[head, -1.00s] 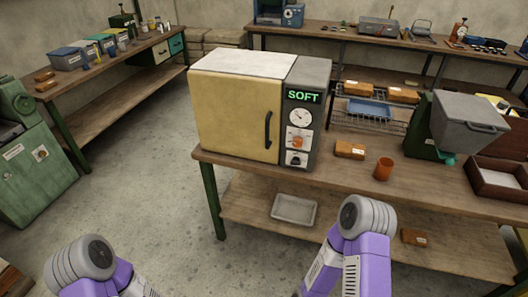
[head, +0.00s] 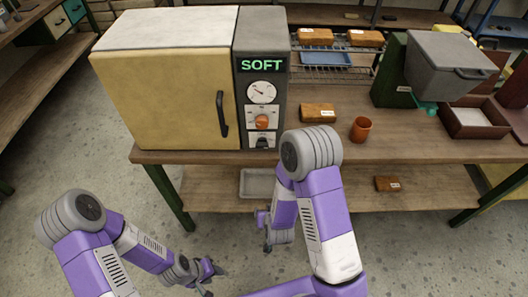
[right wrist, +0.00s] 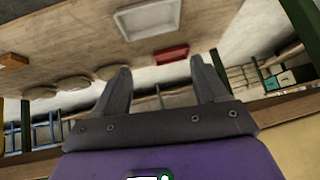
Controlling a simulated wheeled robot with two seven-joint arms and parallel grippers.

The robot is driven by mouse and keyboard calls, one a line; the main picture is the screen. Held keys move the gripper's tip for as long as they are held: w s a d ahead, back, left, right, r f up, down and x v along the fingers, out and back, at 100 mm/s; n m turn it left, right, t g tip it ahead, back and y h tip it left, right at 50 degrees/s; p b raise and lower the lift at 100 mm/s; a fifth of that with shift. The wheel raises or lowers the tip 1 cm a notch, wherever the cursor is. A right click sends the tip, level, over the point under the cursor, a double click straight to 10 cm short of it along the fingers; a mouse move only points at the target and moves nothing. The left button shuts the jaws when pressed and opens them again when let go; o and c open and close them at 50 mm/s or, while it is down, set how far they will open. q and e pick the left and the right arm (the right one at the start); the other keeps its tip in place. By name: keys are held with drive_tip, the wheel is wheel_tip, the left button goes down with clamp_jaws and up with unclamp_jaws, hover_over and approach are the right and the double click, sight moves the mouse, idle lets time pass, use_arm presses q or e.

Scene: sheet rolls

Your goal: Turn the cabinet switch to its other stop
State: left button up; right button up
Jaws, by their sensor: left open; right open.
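The cream cabinet (head: 165,90) stands on the workbench with its door shut and a black handle (head: 222,113). Its dark control panel shows a green "SOFT" display (head: 262,65), a round gauge (head: 262,92), an orange knob (head: 262,122) and a lower dark switch (head: 263,141). The lower switch is partly cut off by my right arm, and its setting is too small to read. My left gripper (head: 208,276) is open and empty over the floor, below the bench. My right gripper (head: 264,233) hangs in front of the bench, below the panel; its open, empty fingers show in the right wrist view (right wrist: 161,80).
The bench top (head: 350,145) bears a brown block (head: 318,112), an orange cup (head: 361,129), a wire rack with a blue tray (head: 326,59) and a grey-lidded machine (head: 450,62). A pale tray (head: 256,184) lies on the lower shelf. Floor before the bench is open.

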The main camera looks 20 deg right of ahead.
drive_tip(key=w+r+t+h+b, duration=0.2)
drive_tip(key=w+r+t, duration=0.35)
drive_tip(key=r, duration=0.25)
drive_tip(key=t+h+b, duration=0.1)
drive_tip(key=t+h, duration=0.2)
drive_tip(key=t, duration=0.1)
approach(262, 147)
drive_tip(key=w, duration=0.1)
drive_tip(key=b+x, duration=0.1)
drive_tip(key=x, duration=0.6)
drive_tip(key=shift+w+d, duration=0.3)
drive_tip(key=c, duration=1.1)
drive_tip(key=shift+o, duration=0.2)
